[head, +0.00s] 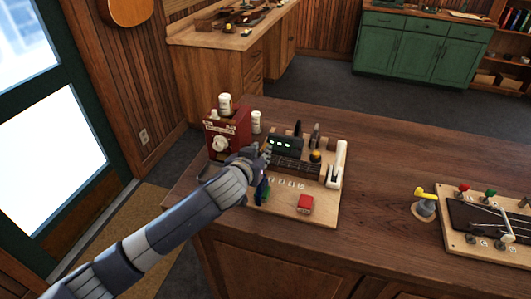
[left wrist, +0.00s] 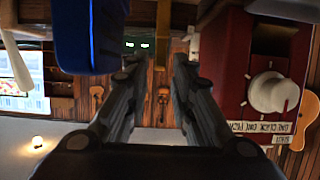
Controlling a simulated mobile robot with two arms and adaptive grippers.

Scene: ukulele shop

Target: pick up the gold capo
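I cannot single out the gold capo with certainty. In the left wrist view a narrow golden-brown upright shape (left wrist: 163,38) shows between and beyond the fingertips, too small and dark to identify. My left gripper (left wrist: 158,66) is open, its two fingers apart with nothing held between them. In the head view my left gripper (head: 258,157) is over the left part of the wooden board (head: 283,206) on the counter, beside the red box (head: 221,135). It hides part of the board. A blue item (head: 262,191) is just below it and looms close in the left wrist view (left wrist: 85,35). My right gripper is out of view.
The red box with a white dial (left wrist: 270,92) stands close to one finger. A yellow-topped stand (head: 425,202) is farther right; bare counter lies between.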

